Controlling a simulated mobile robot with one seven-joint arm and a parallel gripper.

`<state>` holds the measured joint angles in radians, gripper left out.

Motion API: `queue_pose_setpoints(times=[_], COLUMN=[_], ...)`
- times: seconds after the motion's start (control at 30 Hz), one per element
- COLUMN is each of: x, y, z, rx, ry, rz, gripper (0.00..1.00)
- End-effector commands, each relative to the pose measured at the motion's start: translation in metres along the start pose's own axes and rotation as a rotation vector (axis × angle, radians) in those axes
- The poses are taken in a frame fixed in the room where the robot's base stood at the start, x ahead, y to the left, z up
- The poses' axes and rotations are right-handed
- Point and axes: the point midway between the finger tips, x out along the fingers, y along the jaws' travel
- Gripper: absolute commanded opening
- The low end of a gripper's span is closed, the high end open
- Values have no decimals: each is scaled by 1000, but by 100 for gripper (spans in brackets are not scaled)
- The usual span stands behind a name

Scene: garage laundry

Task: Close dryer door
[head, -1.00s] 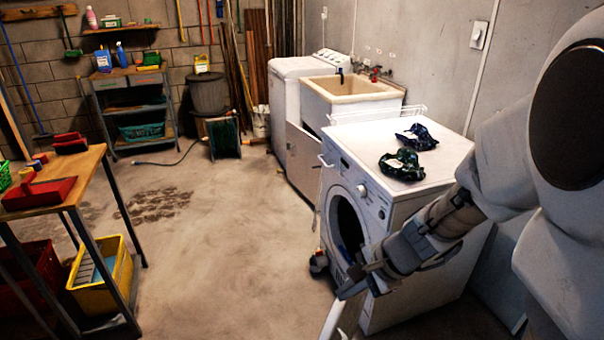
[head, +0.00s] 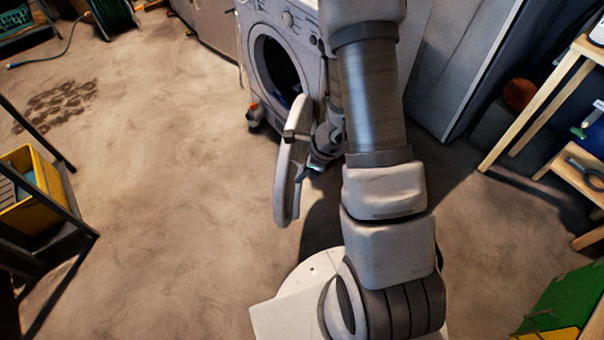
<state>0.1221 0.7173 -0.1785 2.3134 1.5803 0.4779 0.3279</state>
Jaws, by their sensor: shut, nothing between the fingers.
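The white dryer (head: 250,22) stands at the top centre with its round dark drum opening (head: 278,66) uncovered. Its door (head: 289,170) is open, swung out toward me and seen nearly edge-on. My gripper (head: 297,134) is shut and empty at the upper part of the door, on the side toward the drum opening. A fingertip overlaps the door's edge in the picture; I cannot tell whether it presses on it. My arm hides the right part of the dryer front and the hinge area.
A yellow crate (head: 38,212) sits under a workbench on the left. Wooden shelving (head: 535,95) stands at right, and a green and yellow box (head: 570,305) at bottom right. The floor left of the door is clear.

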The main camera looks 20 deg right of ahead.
Motion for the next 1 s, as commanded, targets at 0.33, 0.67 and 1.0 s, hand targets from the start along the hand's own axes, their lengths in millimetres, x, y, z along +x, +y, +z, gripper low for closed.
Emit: queue_pose_setpoints(times=[0.33, 0.67, 1.0], x=[55, 60, 65], y=[0, 0, 1], z=[0, 1, 13], rx=[-3, -3, 19], ry=[0, 0, -2], rz=[1, 0, -9], gripper=[0, 0, 0])
